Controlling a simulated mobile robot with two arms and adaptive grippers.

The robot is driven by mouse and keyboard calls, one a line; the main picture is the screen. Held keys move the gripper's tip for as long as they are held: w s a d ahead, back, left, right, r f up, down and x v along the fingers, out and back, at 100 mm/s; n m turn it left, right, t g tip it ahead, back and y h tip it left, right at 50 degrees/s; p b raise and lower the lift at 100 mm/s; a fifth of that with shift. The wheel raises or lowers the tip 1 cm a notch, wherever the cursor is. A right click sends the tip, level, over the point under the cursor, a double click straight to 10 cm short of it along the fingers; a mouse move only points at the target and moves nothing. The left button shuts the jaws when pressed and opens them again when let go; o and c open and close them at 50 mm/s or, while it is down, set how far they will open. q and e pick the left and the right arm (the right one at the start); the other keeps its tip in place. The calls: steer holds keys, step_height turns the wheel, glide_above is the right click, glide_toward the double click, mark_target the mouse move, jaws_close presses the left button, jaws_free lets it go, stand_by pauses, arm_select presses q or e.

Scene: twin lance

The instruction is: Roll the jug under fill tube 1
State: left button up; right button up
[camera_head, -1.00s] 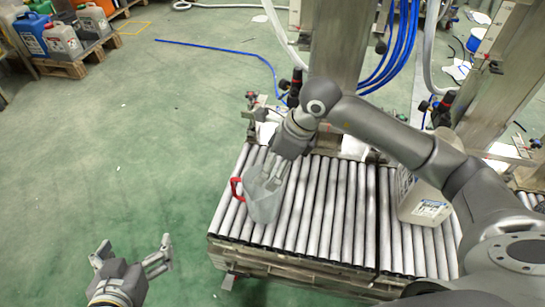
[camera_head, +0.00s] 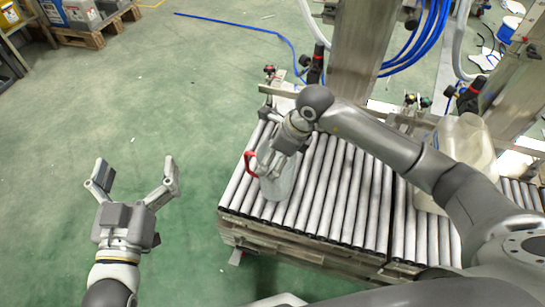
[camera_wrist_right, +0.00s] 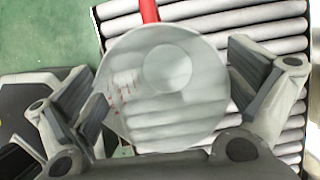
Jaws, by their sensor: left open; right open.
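A translucent pitcher with a red handle (camera_head: 283,182) stands on the roller conveyor (camera_head: 328,205) near its left end. My right gripper (camera_head: 270,168) is over it, open, with fingers on both sides in the right wrist view (camera_wrist_right: 168,98); contact is unclear. A pale, cream jug-like canister (camera_head: 468,146) stands on the rollers farther right, partly hidden behind my right arm. My left gripper (camera_head: 136,174) is open and empty above the green floor, left of the conveyor. White hoses hang at the back (camera_head: 314,25); I cannot tell which is fill tube 1.
Metal posts (camera_head: 362,50) and blue hoses (camera_head: 425,40) stand behind the conveyor. Containers on a wooden pallet (camera_head: 90,35) are at the back left. A blue hose (camera_head: 235,27) lies on the floor. The middle rollers are clear.

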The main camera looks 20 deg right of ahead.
arm_select(q)
steer(key=shift+r, duration=0.35)
arm_select(e)
steer(key=shift+f, duration=0.25)
steer(key=shift+c, duration=0.3)
steer(key=c, duration=0.7)
steer(key=shift+c, duration=0.2)
